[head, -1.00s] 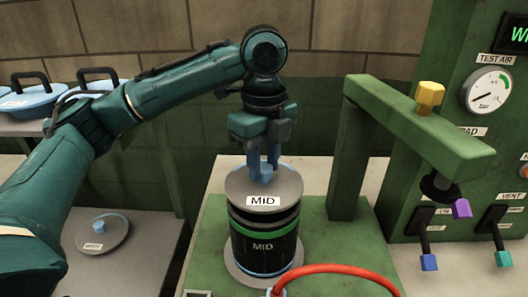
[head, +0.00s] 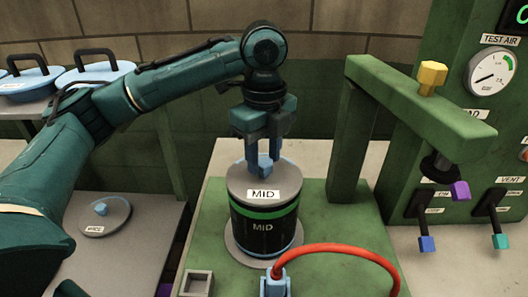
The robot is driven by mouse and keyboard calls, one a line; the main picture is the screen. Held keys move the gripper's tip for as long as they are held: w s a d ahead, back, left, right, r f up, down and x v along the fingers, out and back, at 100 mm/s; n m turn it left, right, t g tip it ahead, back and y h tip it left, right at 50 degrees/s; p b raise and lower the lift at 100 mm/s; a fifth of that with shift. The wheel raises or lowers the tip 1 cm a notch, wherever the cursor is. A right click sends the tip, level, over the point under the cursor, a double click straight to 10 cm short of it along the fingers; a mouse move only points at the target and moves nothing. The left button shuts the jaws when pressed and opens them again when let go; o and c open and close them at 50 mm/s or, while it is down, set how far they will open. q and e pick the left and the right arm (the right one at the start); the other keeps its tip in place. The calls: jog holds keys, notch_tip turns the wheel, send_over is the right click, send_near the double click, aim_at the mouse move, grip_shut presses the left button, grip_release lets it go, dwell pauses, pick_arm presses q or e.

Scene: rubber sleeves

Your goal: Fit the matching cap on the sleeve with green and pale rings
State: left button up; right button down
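The sleeve (head: 263,240) stands upright on a grey round base on the green bench. It is black with a green ring, a pale edge low down and a MID label. A grey round cap (head: 238,186), also labelled MID, is level on the sleeve's top, with no clear gap showing. My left gripper (head: 264,160) points straight down over the cap, its fingers closed about the blue knob at the cap's centre. The contact under the cap is hidden. My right gripper is not in view.
Another grey cap (head: 117,219) with a blue knob lies on the left shelf. Blue lidded pans (head: 95,75) stand behind it. A green clamp arm (head: 420,105) stands to the right. A red hose (head: 350,250) loops in front of the sleeve from a blue fitting (head: 274,286).

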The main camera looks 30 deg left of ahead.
aim_at(264, 162)
pick_arm(q)
jog(key=o, duration=0.3)
jog(key=shift+o, duration=0.2)
notch_tip(264, 162, up, 13)
dwell(0.4)
